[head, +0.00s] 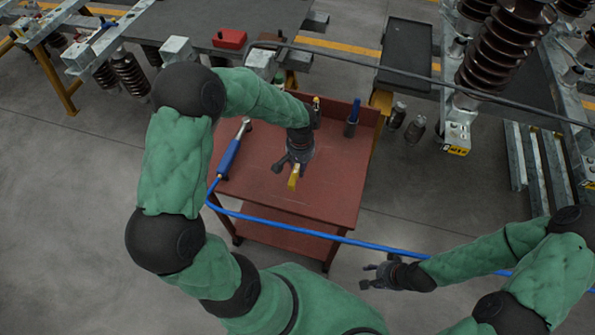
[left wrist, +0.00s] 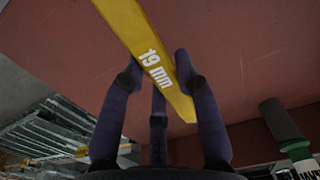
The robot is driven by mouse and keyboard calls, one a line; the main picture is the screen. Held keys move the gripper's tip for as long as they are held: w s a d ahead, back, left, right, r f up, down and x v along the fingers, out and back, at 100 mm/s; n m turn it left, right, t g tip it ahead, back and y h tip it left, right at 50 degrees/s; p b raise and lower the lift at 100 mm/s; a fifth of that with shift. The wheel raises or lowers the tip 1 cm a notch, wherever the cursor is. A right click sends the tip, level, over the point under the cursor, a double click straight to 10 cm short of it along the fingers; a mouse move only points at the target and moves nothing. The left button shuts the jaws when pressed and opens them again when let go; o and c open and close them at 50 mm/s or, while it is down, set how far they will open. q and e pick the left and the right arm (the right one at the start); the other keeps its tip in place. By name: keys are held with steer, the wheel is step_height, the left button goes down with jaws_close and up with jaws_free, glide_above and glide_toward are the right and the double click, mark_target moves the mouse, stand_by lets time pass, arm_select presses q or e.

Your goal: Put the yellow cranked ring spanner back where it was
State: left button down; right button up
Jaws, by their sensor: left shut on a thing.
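The yellow cranked ring spanner (head: 293,180) is in my left gripper (head: 289,167), over the red top of the trolley (head: 255,185). The spanner's ring ends are not clear in either view. Whether it touches the trolley top I cannot tell. My right gripper (head: 371,276) is empty, its fingers apart, low to the right of the trolley.
A blue-handled tool (head: 230,158) lies along the trolley's left side. A dark holder with a blue handle (head: 352,120) stands at its back right. A blue hose (head: 290,229) crosses in front. Ribbed insulators (head: 503,50) hang at the right. The trolley's front right is clear.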

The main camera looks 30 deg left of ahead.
arm_select(q)
steer(key=shift+a+f, duration=0.4)
steer(key=shift+f, duration=0.05)
steer(key=shift+f+b, duration=0.7)
steer(key=shift+f, duration=0.8)
steer(key=shift+f, duration=0.15)
steer(key=c, duration=0.9)
jaws_free()
steer(key=shift+r, duration=0.25)
step_height(320, 180, up, 12)
steer(key=p, duration=0.3)
steer(key=shift+f, duration=0.1)
